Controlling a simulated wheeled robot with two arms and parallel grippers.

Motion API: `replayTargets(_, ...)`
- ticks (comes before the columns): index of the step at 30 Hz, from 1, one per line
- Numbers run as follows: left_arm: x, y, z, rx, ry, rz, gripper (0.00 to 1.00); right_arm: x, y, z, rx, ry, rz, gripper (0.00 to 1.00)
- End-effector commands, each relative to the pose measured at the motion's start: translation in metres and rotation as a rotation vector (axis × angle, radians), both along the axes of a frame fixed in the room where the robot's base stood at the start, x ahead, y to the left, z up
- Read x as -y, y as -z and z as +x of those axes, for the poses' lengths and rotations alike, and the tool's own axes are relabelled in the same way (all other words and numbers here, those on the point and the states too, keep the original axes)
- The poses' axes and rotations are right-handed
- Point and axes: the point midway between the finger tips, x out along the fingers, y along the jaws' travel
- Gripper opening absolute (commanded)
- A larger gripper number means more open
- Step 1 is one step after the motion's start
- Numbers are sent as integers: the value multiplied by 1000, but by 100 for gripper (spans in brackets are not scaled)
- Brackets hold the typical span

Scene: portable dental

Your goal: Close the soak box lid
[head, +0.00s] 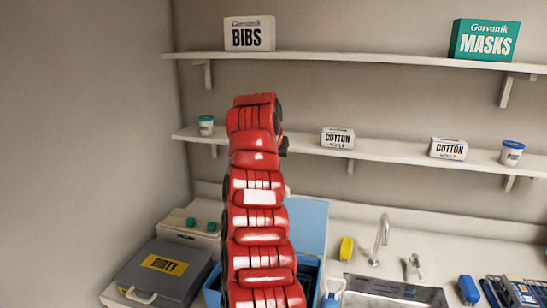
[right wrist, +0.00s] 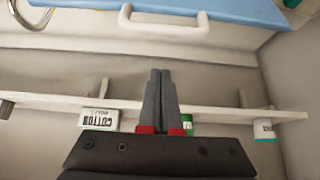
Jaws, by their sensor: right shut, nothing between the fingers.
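The soak box (head: 307,270) is blue and stands on the counter, mostly hidden behind my red arm. Its light blue lid (head: 308,224) is open and stands up at the back of the box. In the right wrist view the lid (right wrist: 235,12) fills the top edge, with its white handle (right wrist: 163,28) on the near side. My right gripper (right wrist: 160,72) is shut and empty, its fingertips apart from the handle in the picture. In the head view it is mostly hidden behind the arm. My left gripper is not in view.
A grey DIRTY case (head: 160,270) stands left of the soak box. A sink (head: 395,290) with a faucet (head: 382,238) and a yellow item (head: 346,249) are on the right. Shelves above hold cartons and jars; the lower shelf (head: 385,151) is close to my arm.

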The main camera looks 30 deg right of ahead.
Motion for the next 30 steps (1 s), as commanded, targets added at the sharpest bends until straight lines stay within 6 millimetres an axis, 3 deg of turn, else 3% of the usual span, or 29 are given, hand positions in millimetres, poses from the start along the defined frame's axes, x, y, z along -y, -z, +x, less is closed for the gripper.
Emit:
replayTargets(12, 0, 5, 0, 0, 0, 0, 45, -26, 10, -19, 5, -3, -1, 0)
replayTargets(30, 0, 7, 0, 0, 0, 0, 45, -29, 13, -23, 7, -1, -9, 0)
